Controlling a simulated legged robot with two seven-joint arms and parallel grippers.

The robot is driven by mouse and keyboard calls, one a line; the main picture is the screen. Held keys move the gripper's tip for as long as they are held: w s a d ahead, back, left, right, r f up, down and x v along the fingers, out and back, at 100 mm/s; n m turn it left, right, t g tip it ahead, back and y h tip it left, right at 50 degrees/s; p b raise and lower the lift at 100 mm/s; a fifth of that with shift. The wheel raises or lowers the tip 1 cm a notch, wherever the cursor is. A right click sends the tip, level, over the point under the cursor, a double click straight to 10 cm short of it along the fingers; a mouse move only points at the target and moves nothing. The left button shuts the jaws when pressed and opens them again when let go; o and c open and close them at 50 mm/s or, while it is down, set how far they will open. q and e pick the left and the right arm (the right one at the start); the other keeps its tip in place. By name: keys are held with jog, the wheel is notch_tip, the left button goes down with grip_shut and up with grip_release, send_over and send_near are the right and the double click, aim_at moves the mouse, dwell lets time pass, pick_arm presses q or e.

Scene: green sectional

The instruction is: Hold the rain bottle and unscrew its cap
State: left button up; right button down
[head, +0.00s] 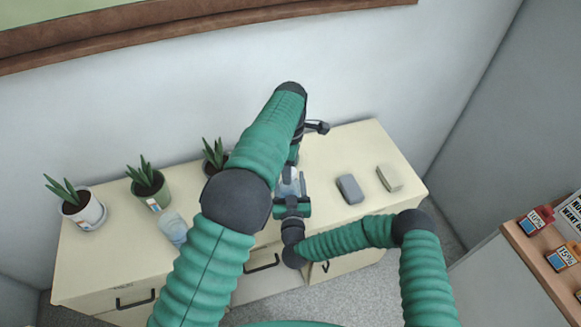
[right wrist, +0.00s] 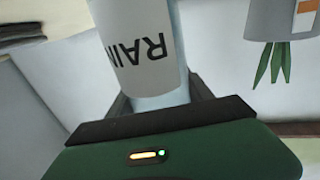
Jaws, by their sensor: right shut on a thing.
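The rain bottle (head: 289,184) is a clear, pale bottle standing above the front part of the cream cabinet. In the right wrist view its white label (right wrist: 140,55) reads RAIN, upside down. My right gripper (head: 291,199) is shut around the bottle's body, also seen with its dark fingers in the right wrist view (right wrist: 160,105). My left arm reaches over from the left, and its wrist hangs above the bottle. The left gripper's fingers and the bottle's cap are hidden behind the arm, so I cannot tell whether they touch.
The cream cabinet top (head: 325,150) holds three potted plants (head: 148,184) at the left and back. A clear bottle or glass (head: 174,229) stands at front left. A dark grey block (head: 350,188) and a beige block (head: 389,178) lie at right. A shelf (head: 535,255) stands far right.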

pick_arm(q)
notch_tip(320, 180, up, 4)
jog(key=shift+c, duration=0.5)
jog(key=m, duration=0.4)
jog(key=shift+r+m, duration=0.3)
jog(key=shift+m, duration=0.1)
jog(key=m, duration=0.6)
jog(key=shift+r, duration=0.4)
jog(key=m, duration=0.3)
jog(key=r+m, duration=0.1)
jog(key=m, duration=0.2)
jog(key=shift+m, duration=0.3)
jog(key=m, duration=0.3)
jog(key=shift+r, duration=0.15)
jog(key=m, duration=0.4)
jog(key=shift+r, duration=0.3)
jog(key=shift+m, duration=0.4)
notch_tip(320, 180, down, 8)
